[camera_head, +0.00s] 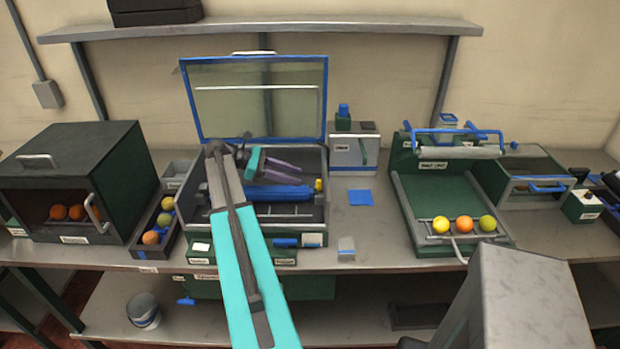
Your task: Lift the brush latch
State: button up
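A grey and green box (323,211) stands open in the middle of the bench, with its blue-framed clear lid (325,100) raised. A blue roller (275,193), which looks like the brush, lies across the inside. A small yellow piece (318,185) sits at its right end; it may be the brush latch, but it is too small to tell. My gripper (301,174) is inside the box's opening, above and behind the roller, pointing right. Its purple fingers look apart with nothing between them. The fingertips are a little left of the yellow piece. My teal arm hides the box's left part.
A dark cabinet (110,185) with oranges stands left, beside a narrow fruit tray (174,232). A labelled grey unit (354,152) stands behind right of the box. A green sloped tray (435,195) holds fruit further right. A shelf (350,27) runs above. Bench right of the box is mostly clear.

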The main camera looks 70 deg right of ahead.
aim_at(319, 182)
jog(key=shift+p+x, duration=0.8)
jog(key=shift+x, duration=2.5)
grip_shut()
jog(key=shift+w+d+r, duration=0.1)
jog(key=shift+w+d, duration=0.1)
jog(key=shift+d, duration=0.2)
jog(key=shift+s+a+r, duration=0.1)
jog(key=shift+s+a, duration=0.05)
jog(key=shift+a, duration=0.2)
